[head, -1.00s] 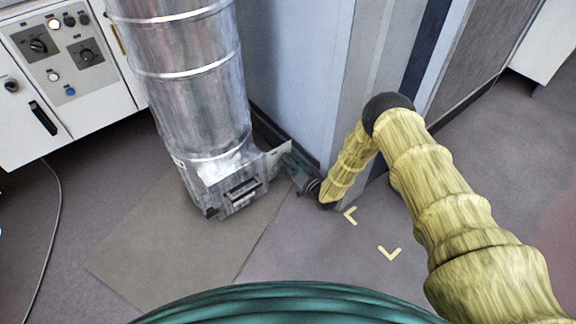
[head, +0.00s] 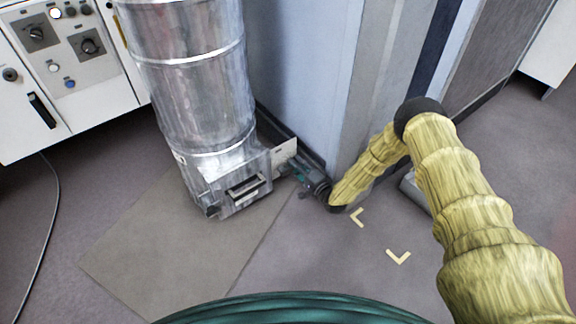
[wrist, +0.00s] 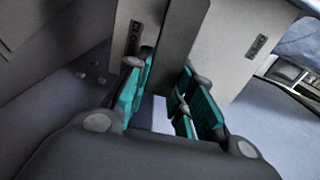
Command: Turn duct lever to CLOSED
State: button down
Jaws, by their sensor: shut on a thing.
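The silver duct (head: 195,90) stands upright on the floor in the head view, with a pale plate (head: 284,153) on the right side of its base. My gripper (head: 300,174) reaches this plate from the right, low near the floor. In the wrist view my gripper (wrist: 172,100) has teal finger pads on either side of a dark grey-brown bar, the duct lever (wrist: 163,45), and is shut on it. The pale plate (wrist: 225,55) lies behind the lever, with a small dark label on each side. The lever is hidden in the head view.
A blue-grey wall panel (head: 300,70) stands close behind my gripper. White control cabinets (head: 100,75) with knobs are at the upper left. A flat mat (head: 150,250) and yellow corner marks (head: 398,257) lie on the floor. Floor at the front is otherwise clear.

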jog(key=shift+f+m, duration=0.15)
jog(key=shift+m, duration=0.15)
jog(key=c, duration=1.2)
grip_release()
jog(key=v, duration=1.2)
